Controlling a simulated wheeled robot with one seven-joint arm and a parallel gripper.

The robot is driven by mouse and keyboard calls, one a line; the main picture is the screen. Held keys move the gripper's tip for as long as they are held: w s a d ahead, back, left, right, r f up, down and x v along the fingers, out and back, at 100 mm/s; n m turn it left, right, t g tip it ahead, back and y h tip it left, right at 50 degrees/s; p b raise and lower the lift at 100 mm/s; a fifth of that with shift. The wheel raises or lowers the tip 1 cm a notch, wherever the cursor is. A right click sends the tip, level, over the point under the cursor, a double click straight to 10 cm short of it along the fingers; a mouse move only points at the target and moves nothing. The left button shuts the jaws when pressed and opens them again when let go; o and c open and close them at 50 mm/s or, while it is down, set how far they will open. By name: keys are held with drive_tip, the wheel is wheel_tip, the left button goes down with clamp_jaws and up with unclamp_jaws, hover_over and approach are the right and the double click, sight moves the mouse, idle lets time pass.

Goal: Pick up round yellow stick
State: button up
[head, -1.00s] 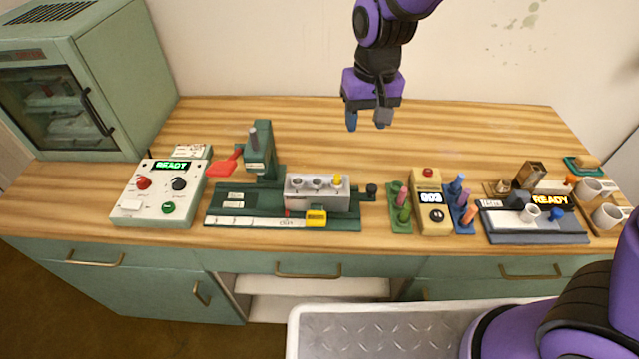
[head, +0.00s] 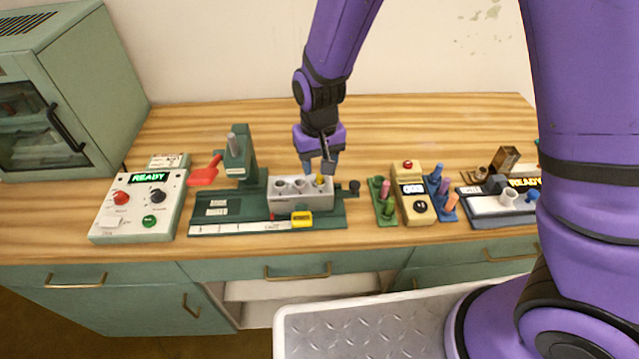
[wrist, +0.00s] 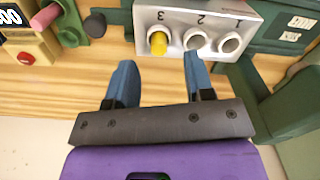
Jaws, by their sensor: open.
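The round yellow stick (head: 320,181) stands in the right-hand hole of the grey block (head: 302,200) on the green fixture. In the wrist view the yellow stick (wrist: 158,43) is in the hole marked 3, and the holes marked 2 and 1 look empty. My gripper (head: 317,168) points down just above and behind the block's right end. In the wrist view my gripper (wrist: 160,75) is open and empty. The stick lies ahead of the blue fingertips, roughly between their lines, and apart from them.
A black knob (head: 354,187) is at the right. Farther right are a green rack of sticks (head: 383,203), a cream counter box (head: 413,205) and a blue rack (head: 441,200). The table behind is clear.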

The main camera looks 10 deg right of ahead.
sight(320, 176)
drive_tip(key=shift+f, duration=1.7)
clamp_jaws()
drive_tip(key=shift+r, duration=0.15)
